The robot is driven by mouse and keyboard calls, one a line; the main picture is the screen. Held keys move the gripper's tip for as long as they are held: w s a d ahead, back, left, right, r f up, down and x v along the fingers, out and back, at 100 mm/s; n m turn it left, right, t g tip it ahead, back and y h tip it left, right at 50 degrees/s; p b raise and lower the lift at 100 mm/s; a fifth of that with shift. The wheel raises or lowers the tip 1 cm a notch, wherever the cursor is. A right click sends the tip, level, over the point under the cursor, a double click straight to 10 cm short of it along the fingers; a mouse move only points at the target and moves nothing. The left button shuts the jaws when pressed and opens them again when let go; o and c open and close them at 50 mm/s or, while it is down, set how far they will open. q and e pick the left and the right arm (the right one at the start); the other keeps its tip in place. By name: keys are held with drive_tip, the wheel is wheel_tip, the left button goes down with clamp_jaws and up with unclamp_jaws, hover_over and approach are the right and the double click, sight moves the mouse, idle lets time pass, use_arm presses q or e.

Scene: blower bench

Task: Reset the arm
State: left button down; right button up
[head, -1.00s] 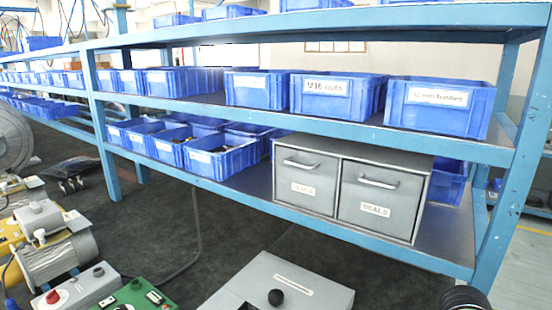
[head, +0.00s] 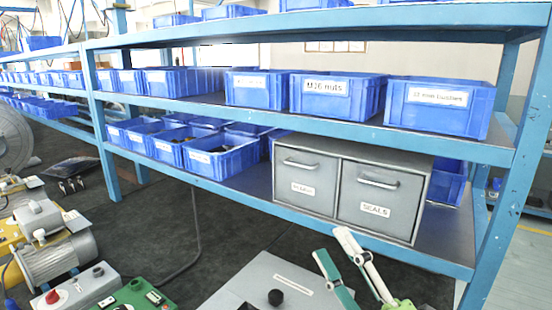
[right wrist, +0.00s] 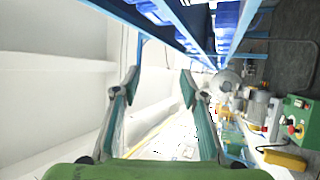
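My right gripper (head: 334,243) is at the lower right of the head view, with green pads and pale finger links, in front of the grey two-drawer cabinet. It is open, with nothing between its fingers. In the right wrist view my right gripper (right wrist: 158,82) shows two spread fingers with an empty gap. My left gripper is in neither view.
A blue shelf rack (head: 455,142) holds blue bins and the grey drawer cabinet (head: 352,160). A grey box with a black knob (head: 276,297) is at the bottom. A motor (head: 55,258) and a green control box (head: 135,296) are at the lower left.

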drive_tip(key=d+f+m+g+h, duration=0.2)
drive_tip(key=d+f+m+h, duration=0.25)
drive_tip(key=f, duration=0.25)
drive_tip(key=s+d+f+m+g+h, duration=0.1)
drive_tip(key=d+f+m+g+h, duration=0.15)
drive_tip(key=f+m, duration=0.35)
drive_tip(key=d+f+m+g+h, duration=0.2)
drive_tip(key=d+f+m+h, duration=0.25)
drive_tip(key=f, duration=0.45)
drive_tip(key=s+f+m+g, duration=0.4)
drive_tip(key=s+f+g, duration=0.6)
drive_tip(key=s+f, duration=0.85)
drive_tip(key=s+a+f+g+b, duration=0.1)
drive_tip(key=s+f+b, duration=0.2)
drive_tip(key=f, duration=1.3)
drive_tip(key=s+f+g+b, duration=0.1)
drive_tip(key=s+f+b, duration=0.15)
drive_tip(key=f, duration=1.45)
drive_tip(key=s+d+f+b, duration=0.3)
drive_tip(key=s+f+b, duration=0.1)
drive_tip(key=s+f, duration=1.2)
wheel_tip(320, 180, down, 2)
drive_tip(key=shift+f+g+y, duration=0.25)
drive_tip(key=shift+g+y, duration=0.1)
drive_tip(key=shift+g, duration=0.1)
